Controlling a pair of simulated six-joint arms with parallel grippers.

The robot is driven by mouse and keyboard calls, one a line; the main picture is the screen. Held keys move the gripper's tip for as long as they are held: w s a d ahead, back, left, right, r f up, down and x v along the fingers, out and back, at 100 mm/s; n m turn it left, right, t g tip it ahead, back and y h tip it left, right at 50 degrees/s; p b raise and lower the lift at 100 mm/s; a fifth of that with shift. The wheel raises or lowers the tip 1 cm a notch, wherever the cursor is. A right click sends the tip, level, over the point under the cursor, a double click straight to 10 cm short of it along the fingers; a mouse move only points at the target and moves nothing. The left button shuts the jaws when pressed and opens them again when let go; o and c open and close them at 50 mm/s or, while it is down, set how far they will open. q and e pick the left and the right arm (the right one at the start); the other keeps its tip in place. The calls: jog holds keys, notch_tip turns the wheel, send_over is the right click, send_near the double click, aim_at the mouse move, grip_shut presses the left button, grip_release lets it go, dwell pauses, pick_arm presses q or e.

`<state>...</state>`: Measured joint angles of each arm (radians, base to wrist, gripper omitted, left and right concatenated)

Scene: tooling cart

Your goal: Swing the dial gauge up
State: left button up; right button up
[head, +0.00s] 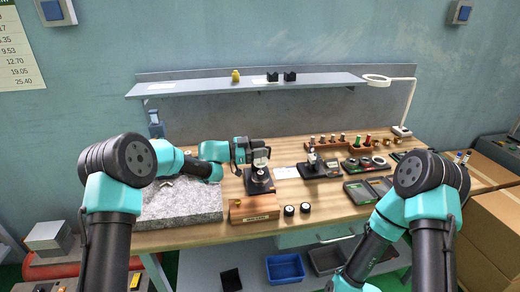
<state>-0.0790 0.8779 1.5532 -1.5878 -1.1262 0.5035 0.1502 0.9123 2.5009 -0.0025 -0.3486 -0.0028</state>
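A small gauge stand with a black base (259,185) stands on the wooden bench left of its middle. A pale round part, which looks like the dial gauge (261,161), sits at its top. My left gripper (257,149) reaches in from the left and is right at the top of this stand, overlapping the gauge in the head view. Its fingers are small and dark, so I cannot tell whether they touch or grip it. My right arm bends down at the right, and its gripper is out of view below the picture.
A granite plate (180,207) lies left of the stand, under my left arm. A wooden block (254,212) and two small round dials (297,210) are in front. Another black-based stand (319,168) is to the right. A shelf (210,86) runs behind.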

pick_arm(q)
grip_shut()
dwell(0.3)
